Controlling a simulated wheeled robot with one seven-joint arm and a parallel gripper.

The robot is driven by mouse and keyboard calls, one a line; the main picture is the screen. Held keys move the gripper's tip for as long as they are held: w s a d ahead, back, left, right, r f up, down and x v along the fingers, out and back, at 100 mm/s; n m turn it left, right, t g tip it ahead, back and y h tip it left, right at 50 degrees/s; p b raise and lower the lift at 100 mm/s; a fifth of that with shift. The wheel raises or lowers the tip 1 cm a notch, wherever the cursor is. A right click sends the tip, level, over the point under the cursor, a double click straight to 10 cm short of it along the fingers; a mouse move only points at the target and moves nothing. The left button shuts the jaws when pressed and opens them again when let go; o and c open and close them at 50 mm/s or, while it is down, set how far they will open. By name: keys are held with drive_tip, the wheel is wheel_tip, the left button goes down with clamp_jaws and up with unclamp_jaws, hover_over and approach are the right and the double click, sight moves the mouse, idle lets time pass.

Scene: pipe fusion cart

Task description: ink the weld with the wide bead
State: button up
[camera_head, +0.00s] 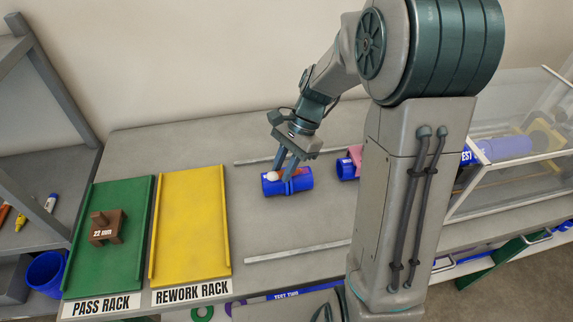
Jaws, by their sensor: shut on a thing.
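A short blue pipe piece (301,181) lies on the grey bench, with a raised band near its middle. A second blue pipe (347,168) with a pink part (355,154) lies to the right, partly hidden by my arm. Bead widths are too small to compare.
The green pass rack (80,262) holds a brown block marked 22 mm (107,228). The yellow rework rack (190,225) is empty. Markers (50,203) lie at far left above a blue bin (46,272). Grey rails (297,252) flank the pipes. A clear-walled case (520,175) stands right.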

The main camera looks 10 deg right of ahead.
drive_tip(key=shift+d, duration=0.2)
drive_tip(key=shift+d, duration=0.35)
drive_tip(key=shift+d+p, duration=0.3)
drive_tip(key=shift+d, duration=0.15)
drive_tip(key=shift+a, duration=0.1)
drive_tip(key=shift+a, duration=0.4)
drive_tip(key=shift+a, duration=0.5)
drive_tip(key=shift+d+p, duration=0.2)
drive_tip(key=shift+p, duration=0.15)
drive_tip(key=shift+d, duration=0.3)
